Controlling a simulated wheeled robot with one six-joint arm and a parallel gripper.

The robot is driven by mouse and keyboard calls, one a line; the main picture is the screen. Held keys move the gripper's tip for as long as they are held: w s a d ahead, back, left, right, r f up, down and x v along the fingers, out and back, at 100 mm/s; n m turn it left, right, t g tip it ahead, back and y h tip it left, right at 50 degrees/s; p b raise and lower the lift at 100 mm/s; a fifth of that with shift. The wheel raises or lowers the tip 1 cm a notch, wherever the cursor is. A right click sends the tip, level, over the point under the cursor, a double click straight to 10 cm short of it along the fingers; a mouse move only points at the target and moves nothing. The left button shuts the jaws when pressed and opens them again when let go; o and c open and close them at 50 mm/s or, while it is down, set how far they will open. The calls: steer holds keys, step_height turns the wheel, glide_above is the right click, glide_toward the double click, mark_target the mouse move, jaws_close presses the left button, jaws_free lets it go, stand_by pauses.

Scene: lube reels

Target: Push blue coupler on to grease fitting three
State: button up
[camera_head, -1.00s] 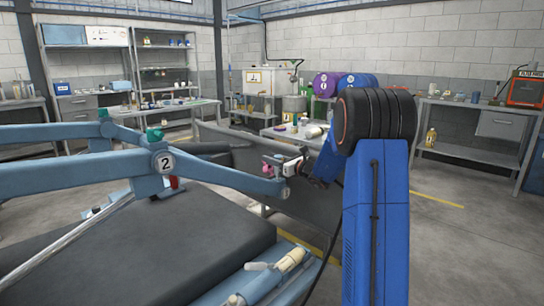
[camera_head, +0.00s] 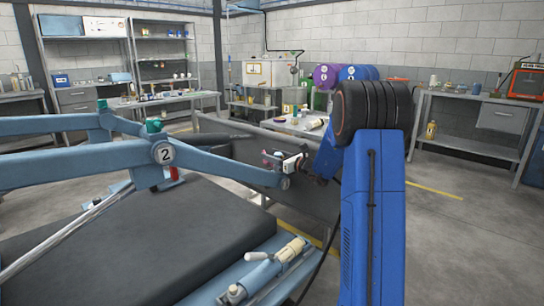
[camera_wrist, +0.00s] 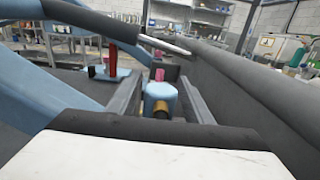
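My gripper (camera_wrist: 160,98) reaches in from the right, close to the end of the light-blue machine arm (camera_head: 225,168). In the wrist view, its two dark fingers sit close on both sides of a light-blue piece with a brass-coloured neck, which looks like the blue coupler (camera_wrist: 160,92). A small pink part (camera_wrist: 159,75) shows just beyond it; it also shows in the head view (camera_head: 267,159) left of the gripper. I cannot tell whether coupler and pink part touch. Grease fitting three cannot be told for sure, and no label three is legible.
A round badge "2" (camera_head: 163,153) marks the nearer joint, with a red part (camera_head: 174,173) below it. A dark grey panel (camera_head: 230,150) stands behind the gripper. Grey floor lies open at right.

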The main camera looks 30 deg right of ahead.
steer(key=shift+s, duration=0.1)
steer(key=v, duration=1.7)
steer(key=shift+s, duration=0.1)
